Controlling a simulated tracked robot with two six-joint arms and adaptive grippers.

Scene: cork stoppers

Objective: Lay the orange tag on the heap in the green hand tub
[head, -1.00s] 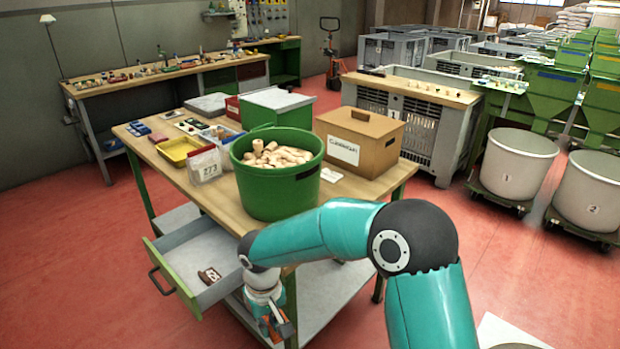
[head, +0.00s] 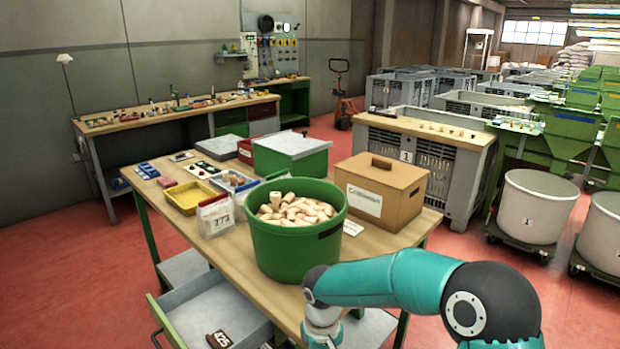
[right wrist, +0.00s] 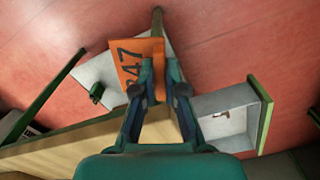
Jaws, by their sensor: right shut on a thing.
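The orange tag (right wrist: 126,66) with dark digits, partly readable as 47, is held in my right gripper (right wrist: 162,68) in the right wrist view. The fingers are shut on it and cover part of it. The green hand tub (head: 285,252) stands upright on the wooden table in the head view, filled with a heap of pale cork stoppers (head: 293,209). My right wrist is in front of and below the tub, near the table's front edge. The right gripper and the tag are cut off below the head view. My left gripper is out of view.
A lidded brown box (head: 385,203) stands right of the tub, a green box (head: 290,165) behind it. A bag marked 273 (head: 217,218) and a yellow tray (head: 188,203) stand left. An open drawer (head: 190,312) with a brown tag (head: 219,339) juts out at front left.

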